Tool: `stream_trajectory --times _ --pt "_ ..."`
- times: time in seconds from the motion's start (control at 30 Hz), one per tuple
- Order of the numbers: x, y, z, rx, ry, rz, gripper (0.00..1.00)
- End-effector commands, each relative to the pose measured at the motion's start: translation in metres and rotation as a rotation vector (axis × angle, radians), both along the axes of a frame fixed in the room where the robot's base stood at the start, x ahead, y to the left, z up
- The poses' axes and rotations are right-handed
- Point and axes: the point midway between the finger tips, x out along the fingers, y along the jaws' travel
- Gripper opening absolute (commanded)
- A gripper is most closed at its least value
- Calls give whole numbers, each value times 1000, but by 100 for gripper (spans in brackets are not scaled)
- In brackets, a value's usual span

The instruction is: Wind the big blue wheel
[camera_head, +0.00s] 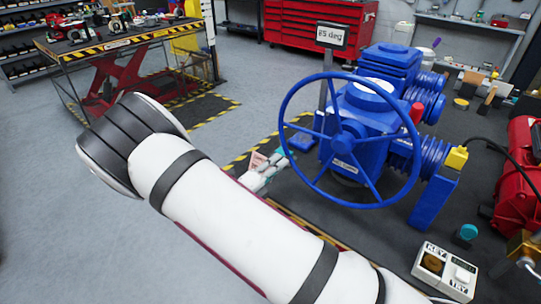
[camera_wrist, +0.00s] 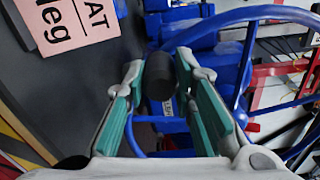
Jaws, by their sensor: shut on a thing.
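The big blue wheel (camera_head: 343,139) stands upright and tilted on the front of a blue valve actuator (camera_head: 362,108). In the wrist view part of its rim (camera_wrist: 238,70) curves along the right. My gripper (camera_head: 285,152) is at the left side of the wheel's rim. In the wrist view its two green-padded fingers (camera_wrist: 161,85) are on either side of a dark, rounded handle (camera_wrist: 160,76), shut on it. In the head view the handle is hidden or too small to make out.
A small sign (camera_head: 332,36) reading in degrees stands behind the wheel. A pink card (camera_wrist: 66,24) lies near my gripper. Open floor (camera_head: 60,200) lies left.

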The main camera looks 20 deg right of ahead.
Motion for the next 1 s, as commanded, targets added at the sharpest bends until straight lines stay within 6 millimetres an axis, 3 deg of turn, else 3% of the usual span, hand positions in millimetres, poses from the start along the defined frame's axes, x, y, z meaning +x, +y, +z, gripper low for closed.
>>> stream_trajectory --times 0.3,0.9,0.93,1.0 --pt "-14 -9 -22 -82 118 2 0" --pt "-20 -12 -28 -102 154 0 0" --pt "-20 -13 -28 -102 155 -1 28" --pt "-20 -13 -28 -102 153 -1 44"
